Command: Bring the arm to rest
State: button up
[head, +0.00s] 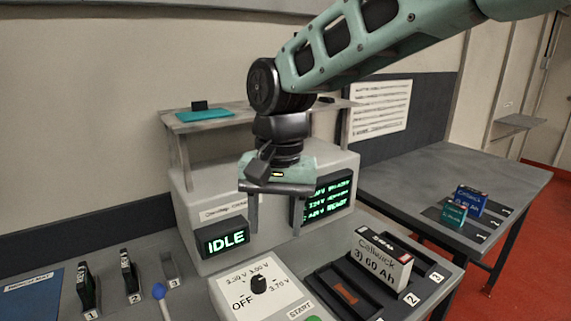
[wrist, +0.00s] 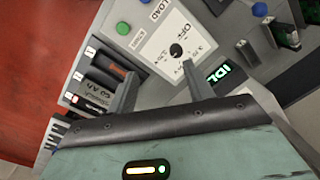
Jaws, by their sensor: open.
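My gripper (head: 276,215) is at the end of my green arm, in the middle of the head view. Its two fingers point down and stand apart with nothing between them. It hangs in front of the grey machine, above the dial panel (head: 246,290). In the wrist view the two fingers of my gripper (wrist: 160,88) also show apart and empty, with the dial panel (wrist: 164,45) beyond them. The dial's knob points to OFF. The display (head: 225,239) reads IDLE.
A white and black battery marked 60 Ah (head: 378,263) stands in a numbered slot tray at right. Two smaller blue and teal batteries (head: 468,200) (head: 453,213) sit on the side table. Black clamps (head: 86,287) stand at left. A shelf (head: 225,120) runs above the machine.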

jog(key=s+d+f+n, duration=0.3)
jog(key=s+d+n, duration=0.1)
jog(key=s+d, duration=0.5)
jog(key=s+d+f+n, duration=0.3)
jog(key=s+d+f, duration=0.1)
jog(key=s+d, duration=0.4)
jog(key=shift+s+d+n, duration=0.35)
jog(key=shift+s+n, duration=0.05)
jog(key=shift+s, duration=0.8)
jog(key=shift+c, duration=0.3)
